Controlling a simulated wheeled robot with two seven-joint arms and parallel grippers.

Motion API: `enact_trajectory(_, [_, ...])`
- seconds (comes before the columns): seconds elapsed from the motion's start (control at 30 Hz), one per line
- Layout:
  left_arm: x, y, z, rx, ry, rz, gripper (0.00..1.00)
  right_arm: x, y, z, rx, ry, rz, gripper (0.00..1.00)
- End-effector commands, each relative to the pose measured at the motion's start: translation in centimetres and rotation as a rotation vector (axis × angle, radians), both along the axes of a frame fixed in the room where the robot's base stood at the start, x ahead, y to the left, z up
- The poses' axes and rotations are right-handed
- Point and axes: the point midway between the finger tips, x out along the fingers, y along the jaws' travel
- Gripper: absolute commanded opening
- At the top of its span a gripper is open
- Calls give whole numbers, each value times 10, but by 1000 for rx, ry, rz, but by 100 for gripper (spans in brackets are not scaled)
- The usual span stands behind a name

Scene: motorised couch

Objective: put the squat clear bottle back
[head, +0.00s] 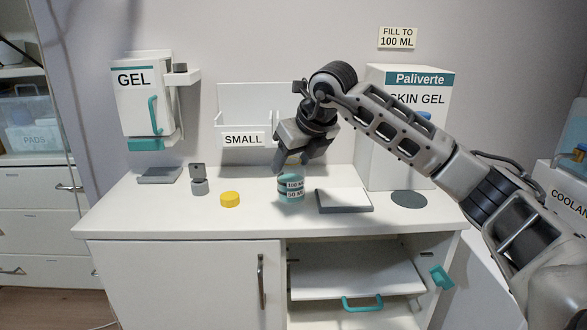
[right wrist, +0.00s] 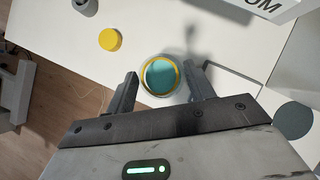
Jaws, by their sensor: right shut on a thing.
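The squat clear bottle (head: 291,190) is near the middle of the counter, upright, with teal bands marked 110 ML and 50 ML. In the right wrist view its round mouth (right wrist: 160,74) shows a yellow rim and teal inside. My right gripper (head: 302,161) comes down on the bottle from above and is shut on it, one finger on each side. I cannot tell whether the base touches the counter. A white wall rack (head: 252,100) labelled SMALL is behind the gripper; its visible part looks empty. My left gripper is not in view.
A yellow cap (head: 230,199) and a small grey stand (head: 199,186) are left of the bottle. A grey-edged flat plate (head: 343,200) and a dark disc (head: 409,199) are right. The GEL dispenser (head: 145,95) and Paliverte box (head: 381,140) stand behind. Below, a compartment (head: 350,272) is open.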

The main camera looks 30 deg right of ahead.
Motion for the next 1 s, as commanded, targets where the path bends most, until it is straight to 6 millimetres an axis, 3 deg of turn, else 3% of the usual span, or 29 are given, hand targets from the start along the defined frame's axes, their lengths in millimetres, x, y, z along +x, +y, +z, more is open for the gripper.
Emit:
enact_trajectory(0.13, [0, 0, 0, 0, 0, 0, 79, -1, 0, -20, -1, 3, 1, 26])
enact_trajectory(0.47, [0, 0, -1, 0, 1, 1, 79, -1, 0, -23, 0, 0, 1, 26])
enact_trajectory(0.5, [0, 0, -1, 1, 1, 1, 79, -1, 0, -24, 0, 1, 1, 56])
enact_trajectory(0.57, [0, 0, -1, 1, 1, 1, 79, -1, 1, -23, 0, 1, 1, 73])
enact_trajectory(0.83, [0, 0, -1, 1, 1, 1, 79, -1, 1, -23, 0, 1, 1, 75])
enact_trajectory(1.0, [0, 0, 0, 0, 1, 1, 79, -7, 0, -12, 0, -2, 1, 75])
